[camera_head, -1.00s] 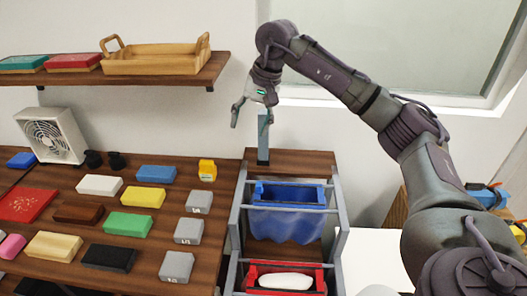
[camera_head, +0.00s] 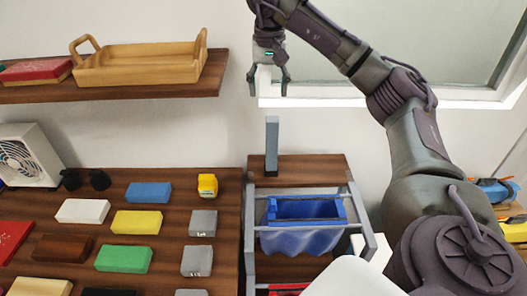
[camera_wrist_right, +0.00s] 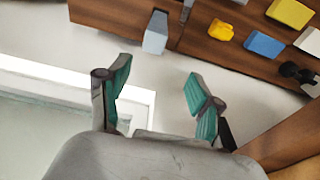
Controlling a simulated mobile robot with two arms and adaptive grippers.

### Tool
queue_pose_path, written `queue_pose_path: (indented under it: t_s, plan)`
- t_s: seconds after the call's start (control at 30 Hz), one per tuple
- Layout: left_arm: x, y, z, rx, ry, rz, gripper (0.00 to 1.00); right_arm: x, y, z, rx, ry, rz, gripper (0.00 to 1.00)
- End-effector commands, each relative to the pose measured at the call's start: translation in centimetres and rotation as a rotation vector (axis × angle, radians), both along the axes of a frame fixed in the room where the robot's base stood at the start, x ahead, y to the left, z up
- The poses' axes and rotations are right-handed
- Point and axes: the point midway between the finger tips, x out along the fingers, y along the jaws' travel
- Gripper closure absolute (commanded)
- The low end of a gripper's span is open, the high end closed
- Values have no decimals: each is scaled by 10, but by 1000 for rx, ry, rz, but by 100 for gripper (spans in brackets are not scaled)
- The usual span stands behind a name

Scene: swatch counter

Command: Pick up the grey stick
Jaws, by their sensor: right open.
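The grey stick (camera_head: 271,146) stands upright on the wooden top of the rack at the back, behind the blue bin. It also shows in the right wrist view (camera_wrist_right: 155,33), seen from above near the top edge. My right gripper (camera_head: 268,84) is open and empty, above the stick and apart from it. In the right wrist view its two teal-padded fingers (camera_wrist_right: 155,95) are spread, with the stick beyond the fingertips. My left gripper is not in view.
The rack holds a blue bin (camera_head: 303,228). Coloured blocks, such as a yellow one (camera_head: 136,222), cover the counter to the left. A wall shelf (camera_head: 110,92) with a wooden tray (camera_head: 140,67) is at the upper left. A window (camera_head: 420,60) is behind my arm.

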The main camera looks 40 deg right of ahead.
Motion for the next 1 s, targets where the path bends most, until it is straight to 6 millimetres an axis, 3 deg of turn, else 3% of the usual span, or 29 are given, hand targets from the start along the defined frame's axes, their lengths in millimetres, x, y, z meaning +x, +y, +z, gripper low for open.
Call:
queue_pose_path:
  t_s: [0.2, 0.3, 0.47, 0.73, 1.0]
  plan:
    - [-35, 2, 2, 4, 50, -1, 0, 2, -4, -43, 0, 6, -1, 35]
    - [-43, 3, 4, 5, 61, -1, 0, 4, -5, -60, 0, 5, 0, 35]
    - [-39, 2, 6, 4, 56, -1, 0, 5, -6, -75, 0, 1, -1, 35]
    - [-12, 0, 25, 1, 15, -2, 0, -2, -11, -102, -1, 6, -2, 35]
    - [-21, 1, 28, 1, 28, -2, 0, 1, -12, -129, 1, 1, 0, 35]
